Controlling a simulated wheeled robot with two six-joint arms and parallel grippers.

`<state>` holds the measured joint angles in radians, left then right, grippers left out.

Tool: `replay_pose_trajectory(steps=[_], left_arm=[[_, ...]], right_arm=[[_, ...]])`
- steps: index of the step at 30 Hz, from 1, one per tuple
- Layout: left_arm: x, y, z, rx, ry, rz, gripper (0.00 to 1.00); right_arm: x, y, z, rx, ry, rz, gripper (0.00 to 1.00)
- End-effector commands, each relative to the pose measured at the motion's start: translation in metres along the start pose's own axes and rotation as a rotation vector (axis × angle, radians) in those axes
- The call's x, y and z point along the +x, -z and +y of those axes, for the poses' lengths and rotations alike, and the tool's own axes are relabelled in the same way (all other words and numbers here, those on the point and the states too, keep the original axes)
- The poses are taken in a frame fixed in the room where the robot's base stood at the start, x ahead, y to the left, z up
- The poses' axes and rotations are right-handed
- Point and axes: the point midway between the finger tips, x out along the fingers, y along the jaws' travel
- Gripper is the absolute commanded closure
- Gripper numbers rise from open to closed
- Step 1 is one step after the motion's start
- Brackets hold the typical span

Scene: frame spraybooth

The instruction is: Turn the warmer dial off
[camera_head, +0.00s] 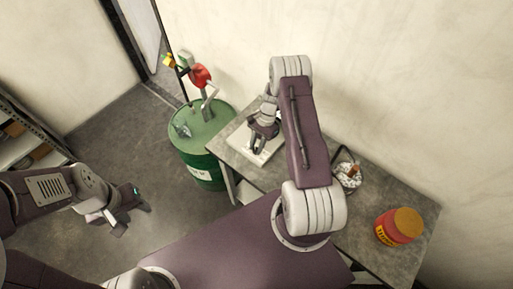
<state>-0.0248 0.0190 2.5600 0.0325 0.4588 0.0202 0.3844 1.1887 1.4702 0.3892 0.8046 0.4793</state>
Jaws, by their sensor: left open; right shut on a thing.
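The warmer (270,154) is a pale, flat unit on the grey table. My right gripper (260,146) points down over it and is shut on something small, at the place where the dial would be. The dial itself is hidden by the fingers. My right arm covers part of the table beside the warmer. My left gripper (126,216) is open and empty over the floor at the left, well apart from the table.
A green drum (205,172) with bottles and tools on top stands left of the table (370,258). A wire-handled holder with small items (347,176) and a red jar with an orange lid (398,227) stand to the right. Shelving (32,134) is at the far left.

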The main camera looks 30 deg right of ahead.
Motion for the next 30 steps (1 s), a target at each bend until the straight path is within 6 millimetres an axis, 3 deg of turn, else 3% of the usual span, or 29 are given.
replay_pose_trajectory(steps=[3, 12, 30], left_arm=[[0.015, -0.002, 0.0, 0.0, 0.0, 0.0, 0.55], [0.037, -0.004, -0.001, 0.0, 0.0, 0.0, 0.55], [0.054, -0.006, -0.001, 0.0, 0.0, 0.0, 0.55]], right_arm=[[0.004, 0.003, -0.002, -0.098, -0.037, 0.004, 1.0], [0.003, 0.002, -0.004, -0.359, -0.146, 0.005, 1.0], [0.0, -0.001, -0.005, -0.7, -0.288, 0.004, 1.0]])
